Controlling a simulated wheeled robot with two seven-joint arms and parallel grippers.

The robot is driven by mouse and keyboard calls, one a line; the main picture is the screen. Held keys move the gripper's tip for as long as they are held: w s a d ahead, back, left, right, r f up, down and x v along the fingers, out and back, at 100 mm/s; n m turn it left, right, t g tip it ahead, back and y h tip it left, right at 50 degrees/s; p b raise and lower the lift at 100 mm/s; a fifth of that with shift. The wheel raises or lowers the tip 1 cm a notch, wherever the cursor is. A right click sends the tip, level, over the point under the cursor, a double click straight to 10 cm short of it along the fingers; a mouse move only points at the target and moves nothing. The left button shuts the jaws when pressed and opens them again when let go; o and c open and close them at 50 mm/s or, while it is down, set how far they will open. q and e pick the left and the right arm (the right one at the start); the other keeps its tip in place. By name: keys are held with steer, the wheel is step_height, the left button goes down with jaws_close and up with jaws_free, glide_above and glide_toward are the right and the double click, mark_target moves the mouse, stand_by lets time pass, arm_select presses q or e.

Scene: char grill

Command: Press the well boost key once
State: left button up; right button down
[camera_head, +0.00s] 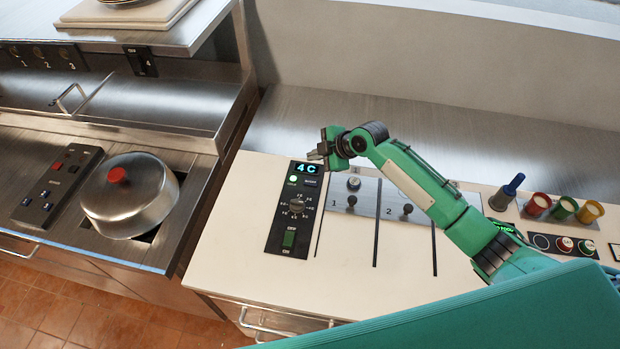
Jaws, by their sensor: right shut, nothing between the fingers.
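A black control panel (293,212) on the cream counter has a lit "4 C" display (307,169), a glowing green lamp, a dark key beside it, a round dial and a green rocker switch. Another dark panel (57,185) with red, black and blue keys lies left of a domed steel lid (128,195) with a red knob. The small labels are too fine to tell which key is the well boost key. My right gripper (316,154) is shut and empty, above the back edge of the "4 C" panel, with no clear contact. My left gripper is out of view.
Two levers (351,201) numbered 1 and 2 stand under my right arm. Red, green and amber cups (563,209) and a blue-handled tool (507,191) are at the right. A steel shelf (130,25) overhangs the back left. The cream counter (232,235) left of the panel is clear.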

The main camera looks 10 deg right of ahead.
mark_target(314, 183)
steer(key=f+b, duration=0.2)
steer(key=f, duration=0.1)
steer(key=shift+w+f, duration=0.2)
steer(key=shift+f, duration=0.1)
step_height(314, 183, down, 5)
steer(key=b, duration=0.4)
steer(key=shift+f, duration=0.25)
arm_select(q)
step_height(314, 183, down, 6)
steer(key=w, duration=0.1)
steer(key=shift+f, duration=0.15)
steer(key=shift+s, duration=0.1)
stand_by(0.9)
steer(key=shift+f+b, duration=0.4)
steer(key=shift+b, duration=0.15)
arm_select(e)
steer(key=shift+f, duration=0.4)
